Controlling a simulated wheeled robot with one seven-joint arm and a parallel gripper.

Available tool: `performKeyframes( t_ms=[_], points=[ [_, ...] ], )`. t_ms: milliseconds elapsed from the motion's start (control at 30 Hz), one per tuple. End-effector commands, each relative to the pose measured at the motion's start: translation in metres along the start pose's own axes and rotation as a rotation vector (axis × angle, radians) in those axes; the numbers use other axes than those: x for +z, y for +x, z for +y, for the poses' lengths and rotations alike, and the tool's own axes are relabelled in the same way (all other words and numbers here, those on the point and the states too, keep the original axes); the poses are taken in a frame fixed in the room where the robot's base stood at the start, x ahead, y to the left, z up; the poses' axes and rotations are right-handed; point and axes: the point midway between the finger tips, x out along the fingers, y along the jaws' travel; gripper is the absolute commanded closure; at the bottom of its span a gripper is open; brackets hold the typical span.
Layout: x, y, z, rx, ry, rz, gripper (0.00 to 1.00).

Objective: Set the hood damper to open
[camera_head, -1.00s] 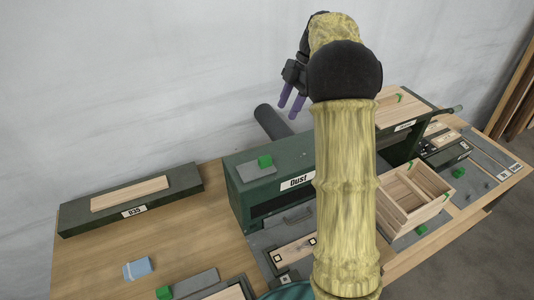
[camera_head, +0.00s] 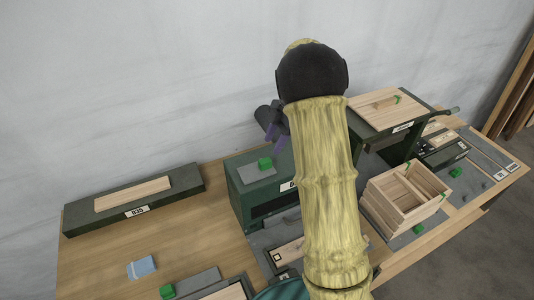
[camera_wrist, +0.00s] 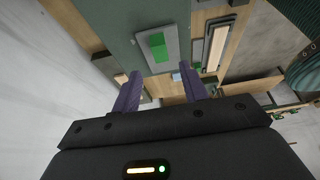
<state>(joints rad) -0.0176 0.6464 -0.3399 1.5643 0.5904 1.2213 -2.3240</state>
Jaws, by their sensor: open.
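The hood is a dark green box (camera_head: 240,206) with a partly covered label, left of my arm. On its top lies a grey damper plate (camera_head: 251,176) with a green knob (camera_head: 265,163). In the wrist view the hood top (camera_wrist: 115,22), the grey plate (camera_wrist: 171,32) and the green knob (camera_wrist: 157,46) are beyond my fingers. My gripper (camera_head: 275,146) is above and behind the knob, partly hidden by my arm. In the wrist view my gripper (camera_wrist: 160,86) has its purple fingers apart, with nothing held between them. The knob is not touched.
A wooden crate (camera_head: 400,215) and a raised green stand (camera_head: 365,125) with a wooden panel are to the right.

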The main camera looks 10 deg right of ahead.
Motion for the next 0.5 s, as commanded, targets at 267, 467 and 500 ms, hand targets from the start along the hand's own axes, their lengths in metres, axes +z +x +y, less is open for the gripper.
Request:
performKeyframes(
  t_ms=[267, 467, 500],
  points=[
    [-0.001, 0.047, -0.001, -0.006, 0.002, 0.000, 0.56],
    [0.000, 0.066, -0.001, -0.001, 0.001, 0.000, 0.56],
    [0.000, 0.067, -0.001, -0.001, 0.001, 0.000, 0.56]
  ],
)
